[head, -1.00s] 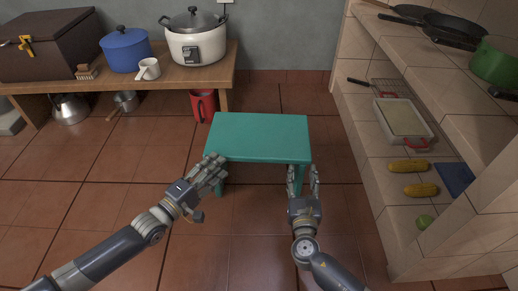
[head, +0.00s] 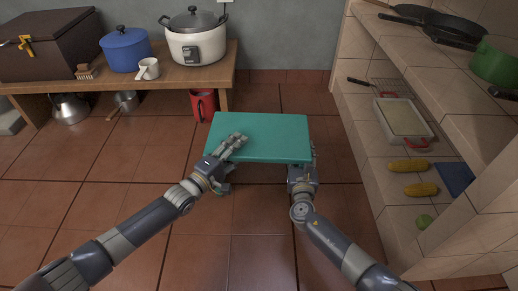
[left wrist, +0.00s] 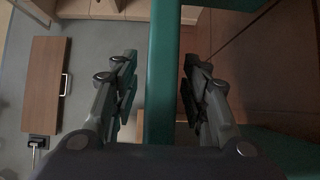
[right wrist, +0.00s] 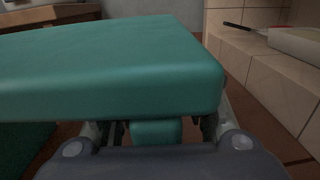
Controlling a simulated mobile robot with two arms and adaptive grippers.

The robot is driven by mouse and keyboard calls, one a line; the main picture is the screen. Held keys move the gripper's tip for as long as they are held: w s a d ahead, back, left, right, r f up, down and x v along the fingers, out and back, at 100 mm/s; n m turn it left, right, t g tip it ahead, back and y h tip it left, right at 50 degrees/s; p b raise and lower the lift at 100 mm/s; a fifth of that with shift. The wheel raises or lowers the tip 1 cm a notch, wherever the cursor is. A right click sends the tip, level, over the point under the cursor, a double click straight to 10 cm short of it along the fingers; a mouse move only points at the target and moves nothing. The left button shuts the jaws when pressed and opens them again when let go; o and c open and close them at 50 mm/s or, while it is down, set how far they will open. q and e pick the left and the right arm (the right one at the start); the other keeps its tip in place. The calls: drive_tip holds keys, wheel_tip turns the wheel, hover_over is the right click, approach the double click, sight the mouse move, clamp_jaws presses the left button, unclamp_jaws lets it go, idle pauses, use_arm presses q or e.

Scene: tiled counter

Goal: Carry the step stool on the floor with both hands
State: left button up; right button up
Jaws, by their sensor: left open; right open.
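The green step stool (head: 275,132) stands on the tiled floor ahead of me. My left gripper (head: 234,142) is at its front left edge, one finger over the top. In the left wrist view, the stool's edge (left wrist: 160,85) runs between the open fingers, with a gap on each side. My right gripper (head: 311,160) is at the front right corner, partly hidden by the top. In the right wrist view, the stool top (right wrist: 110,65) fills the middle, and a green leg (right wrist: 157,131) shows between the open fingers beneath it.
A low wooden bench (head: 190,72) at the back left holds a rice cooker, a blue pot and a mug. A red container (head: 203,104) stands on the floor near the stool. Tiled shelves (head: 385,170) rise on the right. Floor at left is clear.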

sight(303, 140)
use_arm(q)
clamp_jaws()
use_arm(e)
clamp_jaws()
